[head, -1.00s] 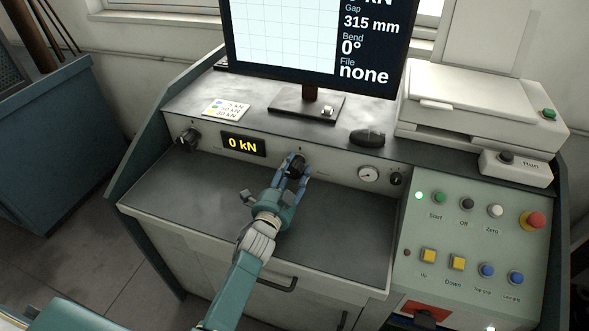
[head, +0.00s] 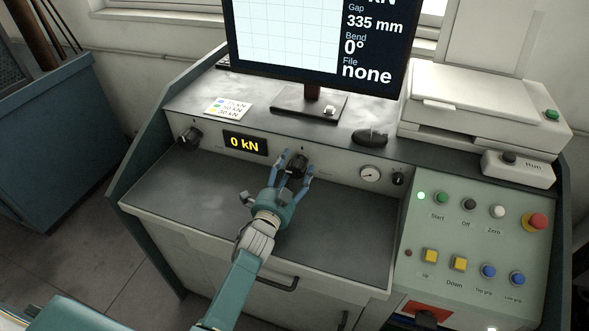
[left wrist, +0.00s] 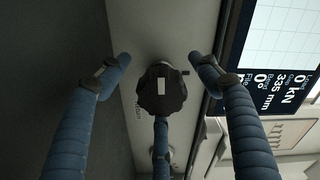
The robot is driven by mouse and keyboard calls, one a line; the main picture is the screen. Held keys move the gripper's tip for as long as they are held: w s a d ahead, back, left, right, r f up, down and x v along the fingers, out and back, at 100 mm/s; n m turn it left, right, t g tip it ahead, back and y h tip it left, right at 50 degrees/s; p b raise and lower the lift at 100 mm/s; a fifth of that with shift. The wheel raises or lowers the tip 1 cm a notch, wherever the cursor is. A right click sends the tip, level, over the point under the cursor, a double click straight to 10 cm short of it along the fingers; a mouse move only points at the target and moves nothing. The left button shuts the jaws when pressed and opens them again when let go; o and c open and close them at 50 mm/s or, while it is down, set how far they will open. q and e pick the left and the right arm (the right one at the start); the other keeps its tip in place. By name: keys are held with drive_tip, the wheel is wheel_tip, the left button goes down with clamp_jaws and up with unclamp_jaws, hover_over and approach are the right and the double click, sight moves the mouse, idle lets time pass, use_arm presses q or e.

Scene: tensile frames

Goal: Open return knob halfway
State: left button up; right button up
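A black knob (head: 297,166) sits on the front panel, right of the yellow 0 kN display. Two blue fingers stand wide on either side and a third is below in the wrist view; the side fingers are clear of the knob. My right gripper is not in view.
Another black knob (head: 189,138) is at the panel's left. The monitor (head: 322,42) reads gap 335 mm. A button panel (head: 471,240) is at right. The dark ledge (head: 190,182) is clear.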

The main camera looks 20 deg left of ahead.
use_arm(q)
drive_tip(key=shift+d, duration=0.15)
drive_tip(key=shift+s, duration=0.25)
drive_tip(key=s, duration=1.1)
drive_tip(key=shift+s+a, duration=0.25)
drive_tip(key=shift+s, duration=0.05)
drive_tip(key=shift+f, duration=0.1)
